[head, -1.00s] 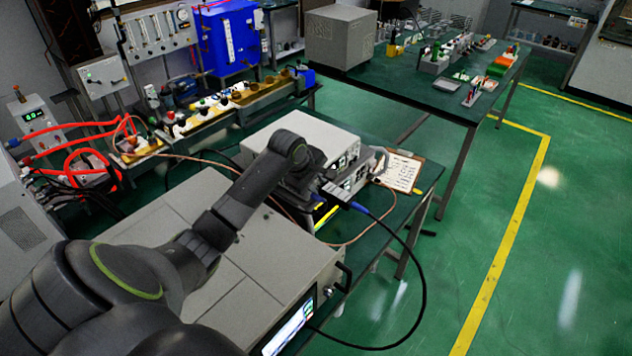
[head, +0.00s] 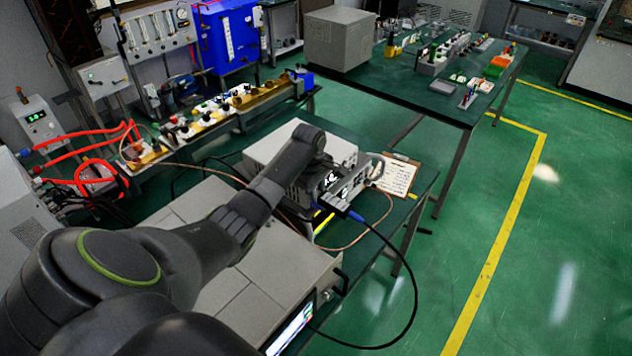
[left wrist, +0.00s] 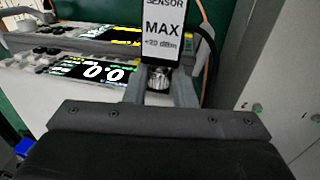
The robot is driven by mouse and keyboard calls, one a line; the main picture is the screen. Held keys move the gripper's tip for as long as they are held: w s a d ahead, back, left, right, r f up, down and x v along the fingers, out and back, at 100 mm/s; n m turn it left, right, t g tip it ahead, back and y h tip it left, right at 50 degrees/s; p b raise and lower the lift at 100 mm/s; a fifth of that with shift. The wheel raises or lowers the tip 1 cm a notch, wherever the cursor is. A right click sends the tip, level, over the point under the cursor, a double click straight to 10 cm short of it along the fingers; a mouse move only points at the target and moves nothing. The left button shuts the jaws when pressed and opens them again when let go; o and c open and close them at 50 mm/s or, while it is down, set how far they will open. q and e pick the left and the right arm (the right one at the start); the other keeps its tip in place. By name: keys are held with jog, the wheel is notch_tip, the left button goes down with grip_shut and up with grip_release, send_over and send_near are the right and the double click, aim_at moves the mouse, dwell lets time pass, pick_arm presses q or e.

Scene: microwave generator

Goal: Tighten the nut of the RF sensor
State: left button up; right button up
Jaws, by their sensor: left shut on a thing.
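The RF sensor (left wrist: 165,27) shows in the left wrist view as a block with a white label reading "SENSOR MAX". Its nut (left wrist: 159,80) is a ridged metal ring just below the label. My left gripper (left wrist: 160,92) has its two fingers on either side of the nut and is shut on it. In the head view, the sensor (head: 343,209) is small, with a blue cable end, in front of the instrument stack. My left arm hides much of that spot, and the fingertips are hard to make out there. My right gripper is not in view.
An instrument with a lit display (left wrist: 95,72) reading 0.0 stands beside the sensor. A black cable (head: 414,290) loops from the sensor over the table's edge. A clipboard (head: 397,176) lies right of the instruments. A large grey cabinet (head: 215,275) sits under my left arm.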

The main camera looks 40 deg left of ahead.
pick_arm(q)
jog(key=shift+w+g, duration=0.25)
jog(key=shift+g, duration=0.55)
jog(key=shift+w+f+g+b, duration=0.1)
jog(key=shift+f+g+b, duration=0.05)
jog(key=shift+g+b, duration=0.6)
jog(key=g+b, duration=0.1)
jog(key=b, duration=0.3)
jog(key=shift+w+f+g, duration=0.1)
jog(key=shift+w+g, duration=0.05)
jog(key=shift+g, duration=0.2)
jog(key=shift+w+g+b, duration=0.1)
jog(key=shift+g+b, duration=0.4)
jog(key=shift+b, duration=0.95)
jog(key=shift+r+y, duration=0.2)
jog(key=shift+y, duration=0.1)
jog(key=o, duration=1)
